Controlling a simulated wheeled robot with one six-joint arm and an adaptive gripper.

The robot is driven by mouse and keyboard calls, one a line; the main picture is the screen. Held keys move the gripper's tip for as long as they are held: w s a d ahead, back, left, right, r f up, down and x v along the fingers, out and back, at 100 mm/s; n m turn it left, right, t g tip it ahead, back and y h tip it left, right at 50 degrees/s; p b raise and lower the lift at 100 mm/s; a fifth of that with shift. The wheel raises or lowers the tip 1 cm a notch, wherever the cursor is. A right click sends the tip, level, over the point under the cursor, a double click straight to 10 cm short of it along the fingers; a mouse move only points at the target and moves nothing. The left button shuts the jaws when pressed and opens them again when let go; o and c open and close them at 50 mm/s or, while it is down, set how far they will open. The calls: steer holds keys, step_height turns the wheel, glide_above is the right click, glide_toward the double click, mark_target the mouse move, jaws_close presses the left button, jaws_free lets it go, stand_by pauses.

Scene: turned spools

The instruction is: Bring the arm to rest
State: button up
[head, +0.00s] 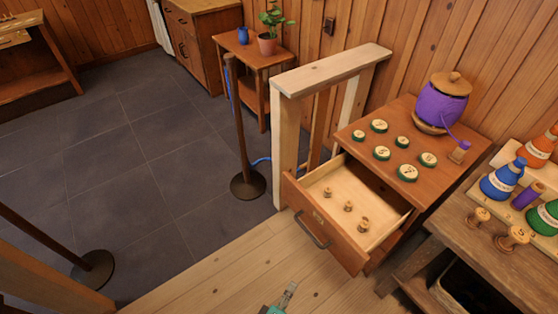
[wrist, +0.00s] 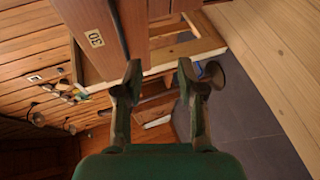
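My gripper (wrist: 159,68) shows in the wrist view with its two green fingers apart and nothing between them. A small grey and green part of my gripper (head: 284,298) shows at the bottom edge of the head view, over the light wood floor, in front of the open drawer (head: 312,222). Most of the arm is out of view. Three small wooden spools (head: 348,206) stand inside the drawer. In the wrist view, a wooden front with a "30" label (wrist: 95,40) lies beyond the fingers, at the upper left.
The drawer juts from a cabinet (head: 400,108) bearing several green-rimmed discs and a purple lidded pot (head: 442,104). A bench (head: 480,250) with cones and spools stands at right. A wooden post frame (head: 288,150) and rope stand (head: 243,150) are left of the drawer. The dark tiles are mostly clear.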

steer(key=s+d+f+g+y, duration=0.25)
steer(key=s+d+f, duration=0.3)
steer(key=d, duration=0.35)
steer(key=s+d+r+m+y, duration=0.2)
steer(key=s+d+r+y, duration=0.15)
steer(key=s, duration=0.55)
steer(key=s+d+r+m+t, duration=0.1)
steer(key=s+r+m, duration=0.2)
steer(key=r, duration=0.6)
steer(key=s+d+r+m+t, duration=0.1)
steer(key=s+r+m+t, duration=0.1)
steer(key=r, duration=0.8)
steer(key=s+d+r+m+t, duration=0.1)
steer(key=s+r+m, duration=0.3)
steer(key=r, duration=0.5)
steer(key=shift+s+r+t+y, duration=0.4)
steer(key=shift+s+t, duration=0.15)
steer(key=shift+s, duration=0.05)
